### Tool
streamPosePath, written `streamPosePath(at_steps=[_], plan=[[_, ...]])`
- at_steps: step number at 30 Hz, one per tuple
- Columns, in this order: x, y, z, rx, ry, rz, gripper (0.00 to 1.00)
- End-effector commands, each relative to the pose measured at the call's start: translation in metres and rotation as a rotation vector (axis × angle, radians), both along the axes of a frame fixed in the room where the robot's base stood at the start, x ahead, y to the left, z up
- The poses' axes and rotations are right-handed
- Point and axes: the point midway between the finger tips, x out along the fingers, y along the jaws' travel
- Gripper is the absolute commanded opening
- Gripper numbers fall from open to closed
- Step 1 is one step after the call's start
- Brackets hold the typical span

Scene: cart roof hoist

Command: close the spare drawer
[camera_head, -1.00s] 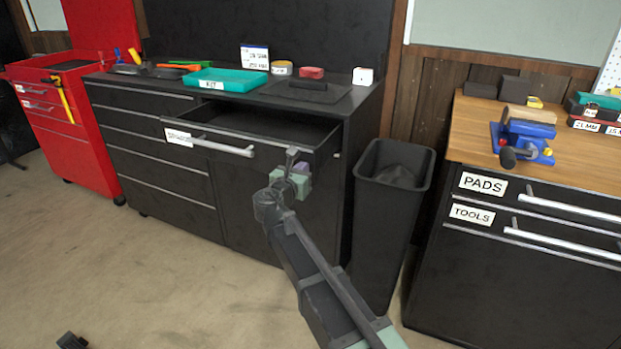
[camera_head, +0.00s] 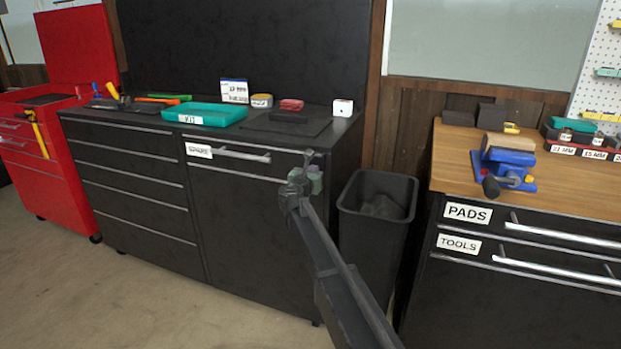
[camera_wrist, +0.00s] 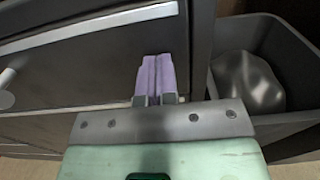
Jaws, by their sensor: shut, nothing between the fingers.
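The spare drawer (camera_head: 225,161), with a white label and a silver bar handle (camera_head: 242,156), is at the top right of the black cabinet. Its front looks flush with the cabinet and no opening shows above it. My gripper (camera_head: 313,172) is at the right end of the drawer front, just right of the handle. In the wrist view its purple fingers (camera_wrist: 155,78) are together, empty, and point at the dark front near its right edge. I cannot tell whether the fingertips touch it.
A black bin (camera_head: 378,215) with a bag in it stands right of the cabinet, close to my arm. A wooden-topped bench (camera_head: 560,190) with drawers labelled PADS and TOOLS is at the right. A teal kit tray (camera_head: 205,115) lies on the cabinet top. A red tool cart (camera_head: 45,160) stands left.

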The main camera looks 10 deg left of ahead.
Motion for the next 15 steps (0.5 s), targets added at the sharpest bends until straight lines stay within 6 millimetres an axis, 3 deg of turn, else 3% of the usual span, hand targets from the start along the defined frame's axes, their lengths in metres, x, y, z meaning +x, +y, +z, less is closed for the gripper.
streamPosePath(at_steps=[15], plan=[[0.0101, -0.0025, 0.0013, -0.005, -0.002, -0.001, 0.0]])
